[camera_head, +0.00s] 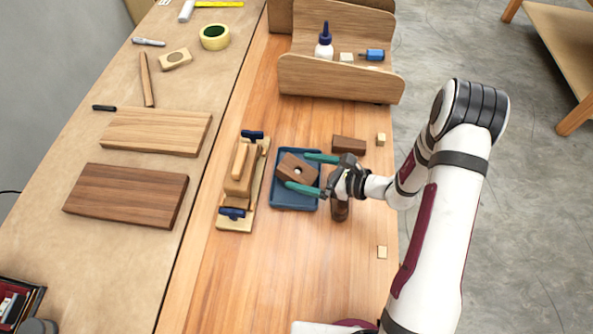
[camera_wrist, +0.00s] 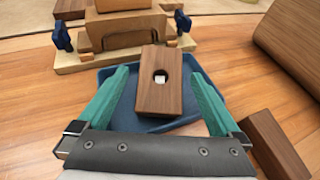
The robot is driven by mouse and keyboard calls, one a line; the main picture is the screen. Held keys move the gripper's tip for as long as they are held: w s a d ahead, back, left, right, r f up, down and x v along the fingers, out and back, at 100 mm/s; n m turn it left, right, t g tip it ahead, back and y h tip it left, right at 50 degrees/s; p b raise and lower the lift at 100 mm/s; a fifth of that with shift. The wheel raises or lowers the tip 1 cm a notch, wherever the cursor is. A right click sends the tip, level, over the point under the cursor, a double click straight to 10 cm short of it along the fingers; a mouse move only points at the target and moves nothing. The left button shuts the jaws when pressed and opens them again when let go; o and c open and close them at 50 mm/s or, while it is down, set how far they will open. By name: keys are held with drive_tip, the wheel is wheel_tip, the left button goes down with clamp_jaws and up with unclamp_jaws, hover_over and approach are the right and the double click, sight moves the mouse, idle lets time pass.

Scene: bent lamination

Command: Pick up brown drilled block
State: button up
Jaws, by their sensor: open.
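The brown drilled block (camera_head: 297,169) is a dark wooden block with a round hole through its face. It is over the blue tray (camera_head: 291,202) in the head view, turned at an angle to the tray's sides. In the wrist view the drilled block (camera_wrist: 159,95) stands between the two green fingers of my gripper (camera_wrist: 160,88), with a gap on each side. Something pale shows in the hole. My gripper (camera_head: 305,173) is open, reaching in from the right around the block. The blue tray (camera_wrist: 150,122) is partly hidden by the block and fingers.
A wooden clamping jig (camera_head: 226,223) with blue knobs stands just left of the tray. A plain brown block (camera_head: 349,145) lies to the right, and a brown cylinder (camera_head: 339,210) stands under my wrist. The bench's front area is mostly clear.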

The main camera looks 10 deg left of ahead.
sight(296, 171)
drive_tip(key=x, duration=0.3)
drive_tip(key=shift+d, duration=0.1)
clamp_jaws()
wheel_tip(296, 171, up, 4)
drive_tip(key=shift+r, duration=0.1)
drive_tip(key=s+d+r+n+g+h, duration=0.15)
drive_tip(key=d+r+n+g, duration=0.35)
drive_tip(key=d, duration=0.6)
drive_tip(key=shift+m+h, duration=0.3)
drive_tip(key=shift+h, duration=0.05)
drive_tip(key=x, duration=0.4)
drive_tip(key=w+a+r+x, duration=0.1)
drive_tip(key=x, duration=0.7)
drive_tip(key=shift+w+a+r, duration=0.2)
drive_tip(key=shift+w+a, duration=0.15)
wheel_tip(296, 171, down, 4)
drive_tip(key=shift+a+f, duration=0.15)
drive_tip(key=shift+a, duration=0.05)
